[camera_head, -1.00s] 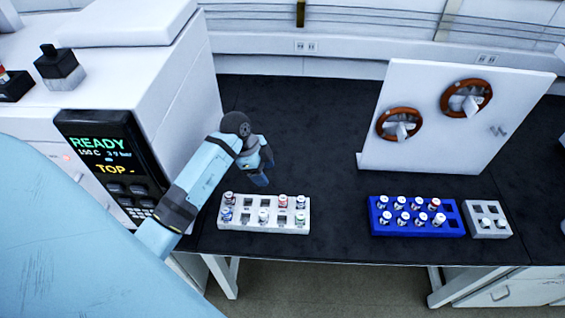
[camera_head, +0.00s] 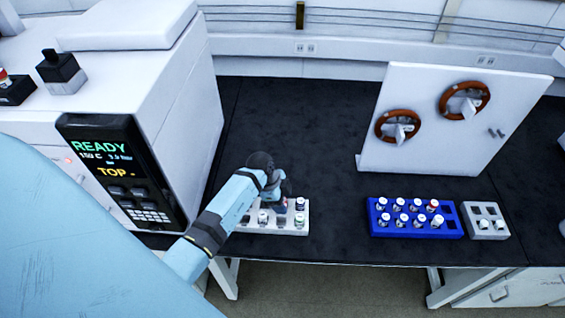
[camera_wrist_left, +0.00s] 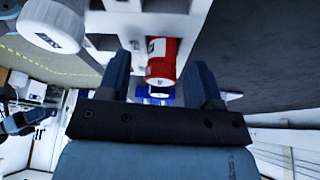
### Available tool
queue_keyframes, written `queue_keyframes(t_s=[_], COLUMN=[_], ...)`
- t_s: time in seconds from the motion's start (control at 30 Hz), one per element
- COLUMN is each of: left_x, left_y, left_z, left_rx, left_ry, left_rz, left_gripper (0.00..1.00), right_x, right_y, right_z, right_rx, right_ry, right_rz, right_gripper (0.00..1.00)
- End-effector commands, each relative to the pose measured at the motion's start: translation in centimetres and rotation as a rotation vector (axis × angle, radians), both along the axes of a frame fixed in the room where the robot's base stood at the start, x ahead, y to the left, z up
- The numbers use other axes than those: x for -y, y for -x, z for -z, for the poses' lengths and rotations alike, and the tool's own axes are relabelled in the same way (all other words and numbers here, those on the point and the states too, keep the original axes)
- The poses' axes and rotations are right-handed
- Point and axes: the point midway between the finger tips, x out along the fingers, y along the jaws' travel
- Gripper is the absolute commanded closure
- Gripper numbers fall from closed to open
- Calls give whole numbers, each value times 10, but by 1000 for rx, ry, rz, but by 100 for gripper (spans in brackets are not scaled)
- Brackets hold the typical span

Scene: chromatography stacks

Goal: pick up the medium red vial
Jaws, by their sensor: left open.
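The medium red vial (camera_wrist_left: 161,62) shows in the left wrist view between the two fingers of my left gripper (camera_wrist_left: 160,80). It has a red body with a white label and stands at the white rack (camera_wrist_left: 187,12). My left gripper is open, with a finger on each side of the vial; I cannot tell whether either touches it. In the head view my left gripper (camera_head: 280,203) is over the white rack (camera_head: 262,231) and hides much of it. My right gripper is not in view.
A white-capped vial (camera_wrist_left: 55,25) is close by at upper left in the wrist view. A blue rack (camera_head: 452,233) with several vials and a small grey rack (camera_head: 488,234) stand to the right. A white panel with brown rings (camera_head: 430,140) stands behind. The black bench between the racks is clear.

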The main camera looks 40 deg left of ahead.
Motion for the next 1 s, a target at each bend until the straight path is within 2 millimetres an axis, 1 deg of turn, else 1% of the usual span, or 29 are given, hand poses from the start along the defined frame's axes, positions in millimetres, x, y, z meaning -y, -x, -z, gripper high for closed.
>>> queue_keyframes(t_s=[0.17,0.2,0.27,0.3,0.37,0.4,0.43,0.77,0.87,1.0], left_x=[0,0,0,0,0,0,0,-1,-1,-1], left_y=[0,0,0,0,0,0,0,0,-1,-1], left_z=[0,0,0,0,0,0,0,-2,-9,-27], left_rx=[1,1,0,0,0,0,0,2,3,3], left_ry=[0,0,-1,-1,-1,-1,-1,-1,-2,-4], left_rz=[0,0,0,0,0,0,0,0,1,0], left_gripper=[41,46,60,69,83,92,94,94,94,94], right_x=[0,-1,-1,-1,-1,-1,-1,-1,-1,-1], right_y=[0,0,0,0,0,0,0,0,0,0], right_z=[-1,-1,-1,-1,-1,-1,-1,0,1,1], right_rx=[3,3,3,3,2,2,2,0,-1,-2], right_ry=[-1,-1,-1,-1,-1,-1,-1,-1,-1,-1], right_rz=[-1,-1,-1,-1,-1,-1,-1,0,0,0], right_gripper=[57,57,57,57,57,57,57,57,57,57])
